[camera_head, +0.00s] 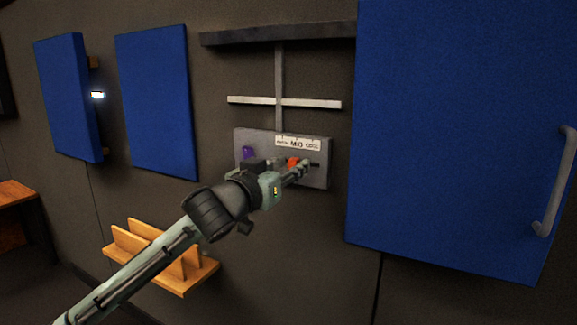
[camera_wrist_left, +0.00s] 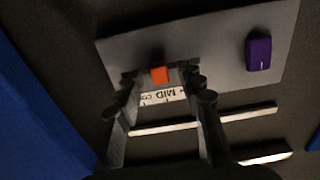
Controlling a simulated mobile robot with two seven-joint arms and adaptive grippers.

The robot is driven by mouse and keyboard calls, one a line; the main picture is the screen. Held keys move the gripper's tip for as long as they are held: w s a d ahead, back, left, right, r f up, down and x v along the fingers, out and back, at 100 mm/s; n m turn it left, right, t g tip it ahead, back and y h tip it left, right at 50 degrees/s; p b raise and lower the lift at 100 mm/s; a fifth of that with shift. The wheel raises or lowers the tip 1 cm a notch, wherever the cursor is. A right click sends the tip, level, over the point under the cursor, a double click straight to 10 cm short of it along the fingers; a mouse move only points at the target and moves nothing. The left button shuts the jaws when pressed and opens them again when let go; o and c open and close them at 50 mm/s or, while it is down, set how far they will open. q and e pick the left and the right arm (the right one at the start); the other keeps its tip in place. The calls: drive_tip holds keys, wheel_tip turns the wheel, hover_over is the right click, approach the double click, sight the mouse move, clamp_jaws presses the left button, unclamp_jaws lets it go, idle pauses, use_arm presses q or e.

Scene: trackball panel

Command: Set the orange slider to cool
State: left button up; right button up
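The orange slider (camera_head: 293,161) sits on a grey wall panel (camera_head: 322,178), below a white label strip (camera_head: 298,143). The label reads MID in the middle and what looks like COOL at the right; its left word is too small to read surely. The slider stands roughly under MID. My left gripper (camera_head: 301,170) is at the panel, in front of the slider. In the left wrist view the open fingers (camera_wrist_left: 159,76) straddle the orange slider (camera_wrist_left: 159,74), with a gap seen on each side. Contact cannot be told. My right gripper is in neither view.
A purple block (camera_head: 248,152) is on the panel's left part. A pale bar (camera_head: 284,102) and a dark shelf (camera_head: 280,34) are above. A large blue door (camera_head: 450,140) with a handle stands at the right. A wooden rack (camera_head: 190,285) is at lower left.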

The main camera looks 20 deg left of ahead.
sight(314, 164)
use_arm(q)
drive_tip(key=shift+c, duration=0.3)
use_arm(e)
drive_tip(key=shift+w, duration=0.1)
use_arm(q)
clamp_jaws()
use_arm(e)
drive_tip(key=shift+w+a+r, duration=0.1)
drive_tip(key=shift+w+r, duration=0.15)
use_arm(q)
drive_tip(key=shift+d, duration=0.15)
drive_tip(key=d+p, duration=0.1)
drive_tip(key=d, duration=0.2)
drive_tip(key=shift+s+d, duration=0.15)
drive_tip(key=shift+d, duration=0.15)
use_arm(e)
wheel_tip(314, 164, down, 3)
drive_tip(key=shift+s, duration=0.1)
